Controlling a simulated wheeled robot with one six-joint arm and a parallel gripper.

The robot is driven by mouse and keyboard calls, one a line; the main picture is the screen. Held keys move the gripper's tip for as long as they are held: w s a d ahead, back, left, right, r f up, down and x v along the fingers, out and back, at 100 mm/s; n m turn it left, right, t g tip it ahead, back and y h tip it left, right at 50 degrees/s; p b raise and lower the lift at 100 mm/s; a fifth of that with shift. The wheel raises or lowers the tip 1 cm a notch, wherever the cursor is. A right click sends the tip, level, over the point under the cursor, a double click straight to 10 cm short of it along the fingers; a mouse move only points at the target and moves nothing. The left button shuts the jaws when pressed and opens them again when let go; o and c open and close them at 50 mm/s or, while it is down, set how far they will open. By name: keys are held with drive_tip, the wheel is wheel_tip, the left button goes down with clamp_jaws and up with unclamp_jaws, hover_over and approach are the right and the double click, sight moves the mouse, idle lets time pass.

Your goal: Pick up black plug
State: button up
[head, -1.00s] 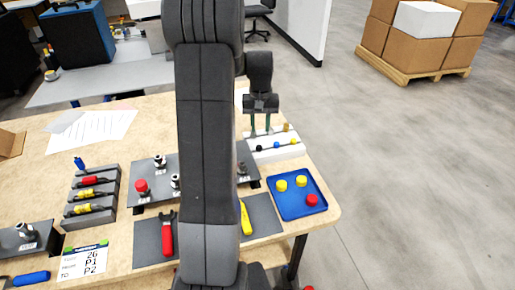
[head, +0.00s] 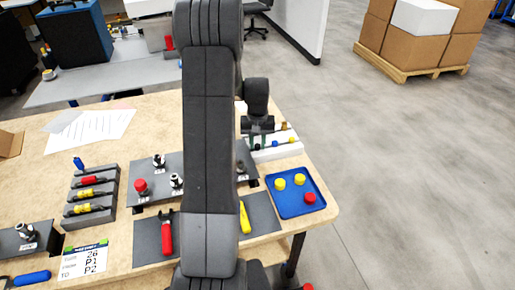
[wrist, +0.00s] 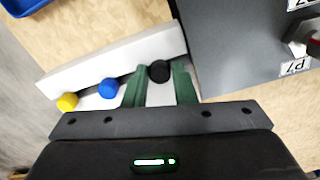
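The black plug (wrist: 159,71) sits at the white rack, in a row with a blue plug (wrist: 108,88) and a yellow plug (wrist: 67,101). My gripper (wrist: 160,66) is open, with one green finger on each side of the black plug. I cannot tell whether either finger touches it. In the head view my gripper (head: 256,143) is down at the white rack (head: 288,151) near the table's right edge. There the gripper largely hides the black plug.
A blue tray (head: 296,206) with two yellow caps and a red one lies in front of the rack. A dark plate with fittings (wrist: 235,45) stands close to the right of my gripper in the wrist view.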

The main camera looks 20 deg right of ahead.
clamp_jaws()
